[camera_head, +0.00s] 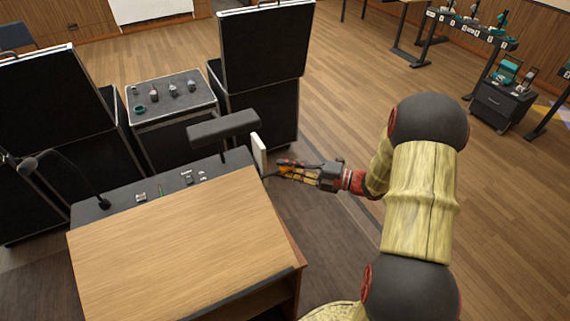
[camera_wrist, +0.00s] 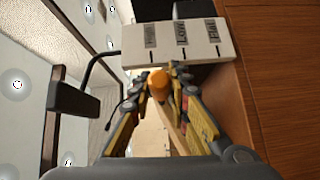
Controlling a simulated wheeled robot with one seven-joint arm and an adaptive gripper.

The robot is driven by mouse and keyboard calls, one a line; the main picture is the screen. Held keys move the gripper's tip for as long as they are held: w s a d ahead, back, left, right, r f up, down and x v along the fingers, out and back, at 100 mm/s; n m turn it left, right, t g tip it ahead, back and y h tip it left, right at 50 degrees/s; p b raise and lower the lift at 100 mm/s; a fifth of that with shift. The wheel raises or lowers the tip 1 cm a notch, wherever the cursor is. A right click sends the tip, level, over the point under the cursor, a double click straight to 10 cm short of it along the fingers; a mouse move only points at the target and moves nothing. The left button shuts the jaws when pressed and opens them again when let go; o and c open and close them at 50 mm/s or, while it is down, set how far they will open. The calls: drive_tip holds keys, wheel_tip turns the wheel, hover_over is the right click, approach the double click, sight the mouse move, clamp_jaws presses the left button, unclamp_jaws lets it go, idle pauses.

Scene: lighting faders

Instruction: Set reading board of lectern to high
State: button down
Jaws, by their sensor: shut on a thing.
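The lectern's wooden reading board (camera_head: 180,245) fills the lower left of the head view, its surface sloping. A white label plate (camera_head: 259,154) stands at the lectern's right side. In the wrist view the label plate (camera_wrist: 178,42) shows three dark labels with tick marks. The middle one reads "Low", the right one seems to read "Flat", the left one is blurred. An orange round knob (camera_wrist: 158,78) lies just below the left label's tick. My gripper (camera_head: 280,167) is at the lectern's right side, its fingers (camera_wrist: 162,80) closed around the knob. The knob's stem is mostly hidden.
A gooseneck microphone (camera_head: 70,180) and small controls (camera_head: 162,191) sit on the lectern's dark top strip. A dark lamp (camera_head: 222,128) rises near the label plate. Black cases and a small cart (camera_head: 170,100) stand behind. The floor (camera_head: 335,120) to the right is open.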

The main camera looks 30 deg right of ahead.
drive_tip(key=shift+r, duration=0.2)
drive_tip(key=c, duration=1.7)
unclamp_jaws()
drive_tip(key=shift+s, duration=0.1)
drive_tip(key=shift+o, duration=0.2)
drive_tip(key=shift+d, duration=0.1)
drive_tip(key=v, duration=1.2)
